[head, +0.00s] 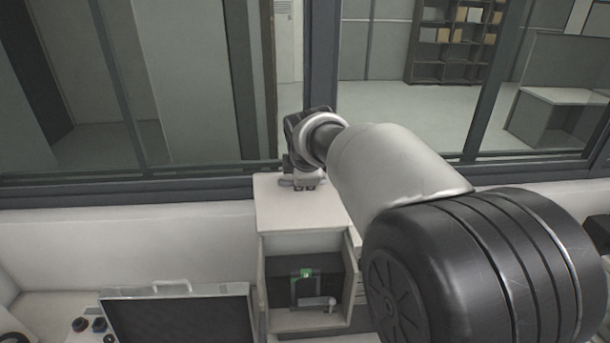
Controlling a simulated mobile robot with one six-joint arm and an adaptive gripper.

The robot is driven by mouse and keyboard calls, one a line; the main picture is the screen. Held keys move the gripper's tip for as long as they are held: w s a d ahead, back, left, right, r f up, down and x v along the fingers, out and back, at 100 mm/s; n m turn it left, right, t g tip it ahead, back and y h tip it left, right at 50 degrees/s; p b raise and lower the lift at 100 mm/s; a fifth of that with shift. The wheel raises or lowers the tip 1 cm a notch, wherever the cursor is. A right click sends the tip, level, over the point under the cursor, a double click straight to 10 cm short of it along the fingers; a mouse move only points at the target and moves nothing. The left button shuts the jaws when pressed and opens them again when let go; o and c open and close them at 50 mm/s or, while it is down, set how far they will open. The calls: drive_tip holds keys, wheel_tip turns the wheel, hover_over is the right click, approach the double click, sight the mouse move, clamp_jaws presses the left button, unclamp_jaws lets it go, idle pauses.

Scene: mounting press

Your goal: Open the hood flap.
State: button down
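A pale cabinet-like unit (296,210) stands below the window, its front open on a dark recess. Inside sits a black device (307,290) with a small green light and a pale handle-like part. At the lower left is a dark panel (178,318) in a light frame with a pale handle (172,287) on its top edge. I cannot tell for certain which part is the hood flap. My gripper (305,184) is over the back of the unit's top, well away from the framed panel. Its fingers are small and partly hidden, so their opening is unclear.
My arm covers the right side of the view. A window frame (150,185) runs behind the unit. Black knobs (90,325) sit on a pale surface at the lower left. Shelves (455,45) and a desk (560,97) stand beyond the glass.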

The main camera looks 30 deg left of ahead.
drive_tip(key=shift+w+a+r, duration=0.1)
drive_tip(key=shift+w+r, duration=0.15)
drive_tip(key=shift+r, duration=0.2)
drive_tip(key=shift+w+a+r, duration=0.1)
drive_tip(key=shift+w+r, duration=0.1)
drive_tip(key=shift+r, duration=0.2)
drive_tip(key=c, duration=2)
unclamp_jaws()
drive_tip(key=shift+c, duration=0.2)
drive_tip(key=shift+o, duration=0.6)
drive_tip(key=shift+w+a+f, duration=0.1)
drive_tip(key=shift+w, duration=0.1)
